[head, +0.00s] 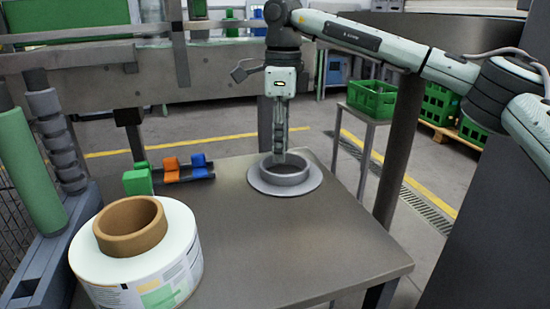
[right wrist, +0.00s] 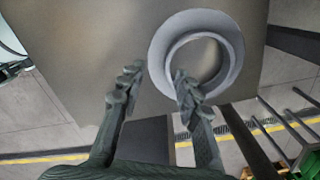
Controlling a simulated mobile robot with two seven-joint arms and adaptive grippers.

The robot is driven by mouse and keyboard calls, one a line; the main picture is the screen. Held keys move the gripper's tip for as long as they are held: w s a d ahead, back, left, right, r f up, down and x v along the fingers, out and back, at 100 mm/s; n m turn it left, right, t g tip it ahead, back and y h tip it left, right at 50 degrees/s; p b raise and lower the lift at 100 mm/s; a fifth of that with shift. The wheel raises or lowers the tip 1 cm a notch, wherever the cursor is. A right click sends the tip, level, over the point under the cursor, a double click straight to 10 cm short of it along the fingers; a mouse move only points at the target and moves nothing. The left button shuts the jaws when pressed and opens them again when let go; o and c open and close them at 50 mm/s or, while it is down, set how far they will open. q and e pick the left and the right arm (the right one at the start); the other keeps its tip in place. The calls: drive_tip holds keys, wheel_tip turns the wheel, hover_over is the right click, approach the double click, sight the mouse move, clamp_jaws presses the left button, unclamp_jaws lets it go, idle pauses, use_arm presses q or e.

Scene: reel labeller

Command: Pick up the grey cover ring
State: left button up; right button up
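The grey cover ring (head: 285,180), a round collar on a wide flat flange, lies flat on the metal table near its far edge. It also shows in the right wrist view (right wrist: 165,38). My right gripper (head: 282,153) points down at the ring's far side in the head view. In the right wrist view my right gripper (right wrist: 156,78) is open and empty. One fingertip overlaps the collar's near wall and opening; the other appears outside the flange. I cannot tell whether a finger touches the ring. My left gripper is out of view.
A large white label roll (head: 95,262) with a brown core stands at the table's left front. Green, orange and blue blocks (head: 171,170) sit on a dark rack left of the ring. The table (head: 300,255) is clear in front of the ring. Green crates (head: 372,98) stand behind right.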

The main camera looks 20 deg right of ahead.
sight(282, 176)
drive_tip(key=f, duration=0.4)
drive_tip(key=w+f, duration=0.1)
drive_tip(key=f, duration=0.1)
drive_tip(key=shift+d+f+p, duration=0.3)
drive_tip(key=shift+f+p, duration=0.05)
drive_tip(key=shift+f, duration=0.3)
drive_tip(key=c, duration=0.5)
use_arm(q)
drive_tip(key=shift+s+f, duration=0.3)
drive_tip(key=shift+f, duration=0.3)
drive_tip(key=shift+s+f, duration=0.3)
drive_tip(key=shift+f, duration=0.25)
use_arm(e)
clamp_jaws()
